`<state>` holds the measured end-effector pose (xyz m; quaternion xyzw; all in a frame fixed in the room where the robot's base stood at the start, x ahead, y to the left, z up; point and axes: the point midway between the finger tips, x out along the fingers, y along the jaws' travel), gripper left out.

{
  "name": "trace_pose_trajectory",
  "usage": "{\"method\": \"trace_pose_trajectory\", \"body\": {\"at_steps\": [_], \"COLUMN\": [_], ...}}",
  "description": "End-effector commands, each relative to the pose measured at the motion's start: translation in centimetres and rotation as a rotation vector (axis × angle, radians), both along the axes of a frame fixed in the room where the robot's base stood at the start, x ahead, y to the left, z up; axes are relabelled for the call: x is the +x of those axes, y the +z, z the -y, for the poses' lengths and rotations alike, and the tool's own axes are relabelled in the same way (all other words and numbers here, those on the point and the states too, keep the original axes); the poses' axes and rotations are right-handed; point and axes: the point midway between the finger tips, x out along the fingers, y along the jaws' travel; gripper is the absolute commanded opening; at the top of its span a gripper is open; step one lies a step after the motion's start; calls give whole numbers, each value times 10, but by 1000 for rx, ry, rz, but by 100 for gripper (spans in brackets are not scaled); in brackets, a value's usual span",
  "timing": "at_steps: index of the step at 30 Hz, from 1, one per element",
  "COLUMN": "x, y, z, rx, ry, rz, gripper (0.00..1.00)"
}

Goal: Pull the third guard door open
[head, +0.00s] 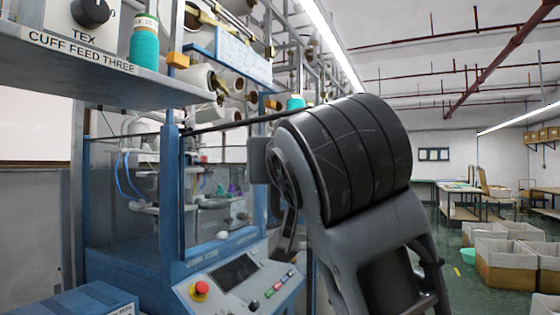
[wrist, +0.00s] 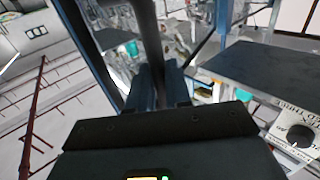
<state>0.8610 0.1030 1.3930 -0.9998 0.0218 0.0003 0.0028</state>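The knitting machine under the "CUFF FEED THREE" label (head: 80,52) has a blue frame and clear guard panels. One clear guard panel (head: 115,215) is left of the blue post (head: 170,195). Another clear guard section (head: 215,195), with a dark top rail, is right of the post. I cannot tell which panel is the door. In the head view my arm hides my gripper. In the wrist view my gripper (wrist: 163,88) shows two dark blue fingers close together, with a dark upright bar (wrist: 150,40) at them. I cannot tell whether they clasp it.
A control panel (head: 240,278) with a red emergency button (head: 200,290) juts out below the guard. A grey shelf (head: 100,78) with a teal yarn cone (head: 145,45) overhangs at upper left. Cartons (head: 505,265) stand on the green floor at right.

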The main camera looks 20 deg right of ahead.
Motion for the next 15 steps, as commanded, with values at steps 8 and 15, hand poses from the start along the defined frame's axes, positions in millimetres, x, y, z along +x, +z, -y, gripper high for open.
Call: {"method": "trace_pose_trajectory", "body": {"at_steps": [8, 15], "x": [3, -1], "y": [2, 1], "z": [-4, -3], "rx": [-5, -3], "ry": [11, 8], "rz": [4, 5], "gripper": [38, 38]}}
